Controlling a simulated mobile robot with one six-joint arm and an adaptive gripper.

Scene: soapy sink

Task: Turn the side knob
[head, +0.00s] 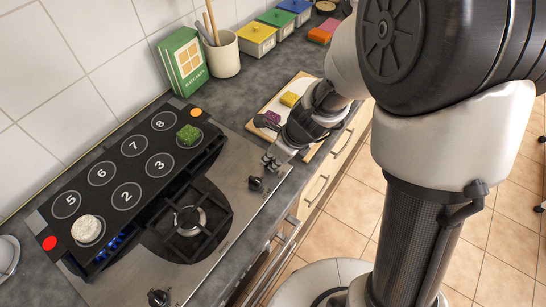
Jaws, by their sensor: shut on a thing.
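The cooktop (232,232) is a steel surface with dark control knobs along its right-hand edge. One dark knob (257,184) is near its far right corner, just below my gripper in the picture. Another dark knob (158,298) is at the near end. My gripper (270,161) points down at the far right corner of the cooktop, beside the first knob. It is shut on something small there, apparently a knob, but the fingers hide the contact. I cannot tell how far any knob is turned.
A black panel (127,197) with numbered circles carries a white round piece (87,229) and a green block (189,134). Blue flames (110,245) show under its near end. A utensil crock (222,56) stands by the wall.

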